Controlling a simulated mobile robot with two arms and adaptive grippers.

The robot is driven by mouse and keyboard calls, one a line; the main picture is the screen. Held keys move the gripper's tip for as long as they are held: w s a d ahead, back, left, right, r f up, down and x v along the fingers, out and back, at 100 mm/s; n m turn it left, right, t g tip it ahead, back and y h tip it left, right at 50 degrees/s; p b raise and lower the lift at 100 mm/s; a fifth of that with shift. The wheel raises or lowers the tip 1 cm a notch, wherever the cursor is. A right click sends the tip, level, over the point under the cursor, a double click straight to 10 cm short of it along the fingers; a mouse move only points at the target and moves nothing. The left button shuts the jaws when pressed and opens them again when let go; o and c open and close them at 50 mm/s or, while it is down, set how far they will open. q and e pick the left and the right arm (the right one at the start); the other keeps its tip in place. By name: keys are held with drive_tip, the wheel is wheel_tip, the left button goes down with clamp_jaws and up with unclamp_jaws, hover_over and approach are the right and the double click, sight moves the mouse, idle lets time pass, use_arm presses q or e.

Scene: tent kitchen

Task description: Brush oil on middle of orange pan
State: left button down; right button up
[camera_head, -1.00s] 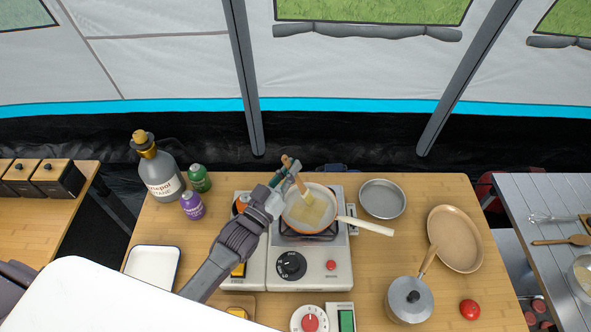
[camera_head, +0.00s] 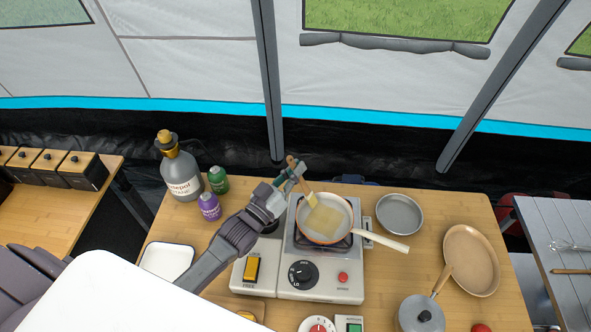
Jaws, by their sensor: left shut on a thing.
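The orange pan (camera_head: 336,233) sits on the stove (camera_head: 322,275), with its cream handle pointing right. A yellowish oily patch shows on the middle of its white inside. My left gripper (camera_head: 298,174) is shut on a wooden brush (camera_head: 307,190), over the pan's upper left side. The brush is tilted, and its pale bristles point down at the pan's inside, by the upper left of the patch. I cannot tell if they touch the surface. My right gripper is not in view.
A large grey bottle (camera_head: 182,176), a green canister (camera_head: 218,181) and a purple canister (camera_head: 209,207) stand left of the stove. A white tray (camera_head: 167,260) lies in front of them. On the right are a metal plate (camera_head: 399,214), a tan oval dish (camera_head: 472,262) and a lidded pot (camera_head: 421,315).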

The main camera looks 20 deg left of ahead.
use_arm(q)
drive_tip(key=shift+r+p, duration=2.15)
drive_tip(key=shift+r, duration=0.6)
drive_tip(key=shift+f, duration=0.1)
drive_tip(key=shift+r+p, duration=0.55)
drive_tip(key=shift+r, duration=0.95)
